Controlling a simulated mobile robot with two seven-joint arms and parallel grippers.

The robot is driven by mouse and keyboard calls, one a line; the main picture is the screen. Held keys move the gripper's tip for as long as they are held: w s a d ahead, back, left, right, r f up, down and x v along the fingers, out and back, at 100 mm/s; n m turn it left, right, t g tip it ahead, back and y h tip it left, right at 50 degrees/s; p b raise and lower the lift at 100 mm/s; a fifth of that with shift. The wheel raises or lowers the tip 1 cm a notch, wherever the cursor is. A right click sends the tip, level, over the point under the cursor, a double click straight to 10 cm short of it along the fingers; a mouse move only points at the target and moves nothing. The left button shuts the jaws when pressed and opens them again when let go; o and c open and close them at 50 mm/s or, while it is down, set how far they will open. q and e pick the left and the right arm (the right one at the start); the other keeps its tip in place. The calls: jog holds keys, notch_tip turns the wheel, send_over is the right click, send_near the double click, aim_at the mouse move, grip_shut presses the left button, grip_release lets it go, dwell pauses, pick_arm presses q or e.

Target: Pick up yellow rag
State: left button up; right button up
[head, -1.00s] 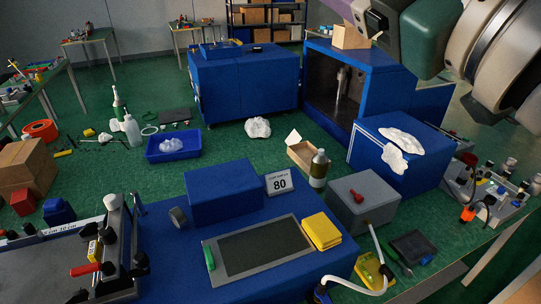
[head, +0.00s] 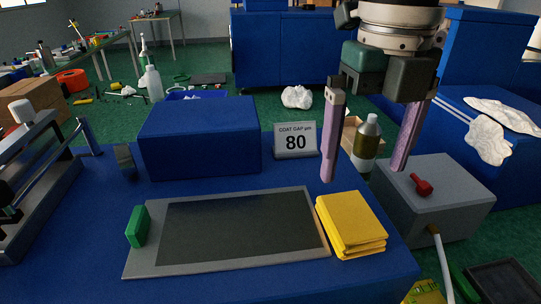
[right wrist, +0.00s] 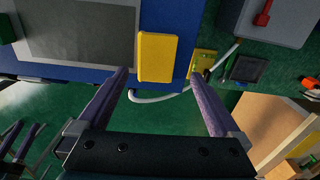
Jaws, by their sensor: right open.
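The yellow rag (head: 350,224) is a folded, stacked cloth on the blue bench top, just right of the grey-framed dark plate. It also shows in the right wrist view (right wrist: 157,57), beyond my fingertips and between their lines. My right gripper (head: 362,172) has two long purple fingers spread wide, pointing down with nothing between them. In the head view it hangs above and behind the rag, apart from it. In the right wrist view the gripper (right wrist: 160,73) is also open and empty. My left gripper is in neither view.
A grey box (head: 435,200) with a red knob stands right of the rag. A sign reading 80 (head: 295,140), a blue block (head: 200,137) and a bottle (head: 367,140) stand behind. The dark plate (head: 240,228) with a green block (head: 137,226) lies left. A white hose (head: 441,262) runs at the front right.

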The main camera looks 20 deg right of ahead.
aim_at(350, 213)
jog(key=f, duration=0.5)
jog(key=f+p, duration=0.1)
jog(key=f, duration=0.2)
jog(key=shift+s+a, duration=0.1)
jog(key=shift+a, duration=0.2)
jog(key=c, duration=1.2)
jog(key=shift+o, duration=0.2)
jog(key=shift+r, duration=0.1)
notch_tip(350, 213, up, 20)
jog(key=b, duration=0.1)
